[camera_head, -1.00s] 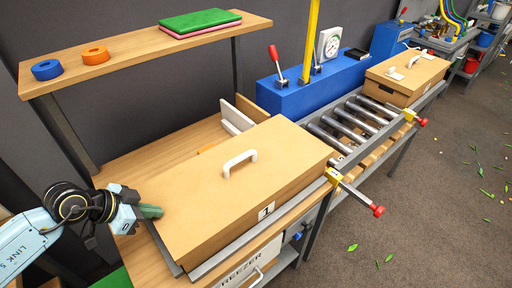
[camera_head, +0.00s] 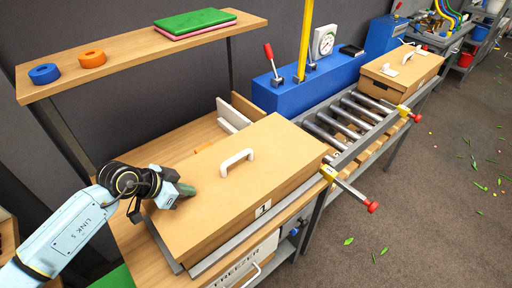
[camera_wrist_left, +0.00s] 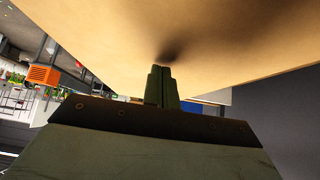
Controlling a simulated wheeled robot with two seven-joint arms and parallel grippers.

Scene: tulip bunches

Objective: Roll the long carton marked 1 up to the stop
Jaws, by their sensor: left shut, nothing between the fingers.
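The long carton marked 1 (camera_head: 215,215) lies on the wooden table, a white handle on its lid and a "1" label on its near side. Its right end is by the roller track (camera_head: 345,120). My left gripper (camera_head: 187,189) is shut and empty at the carton's left end. In the left wrist view its fingertips (camera_wrist_left: 161,80) point at a shadowed brown carton face (camera_wrist_left: 230,45), very close; I cannot tell whether they touch. I cannot tell which is the stop.
A second carton (camera_head: 400,72) stands at the track's far end. A blue housing (camera_head: 300,92) with a lever and gauge runs behind the track. A wooden shelf (camera_head: 130,62) overhangs the table's back. Open floor lies at the right.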

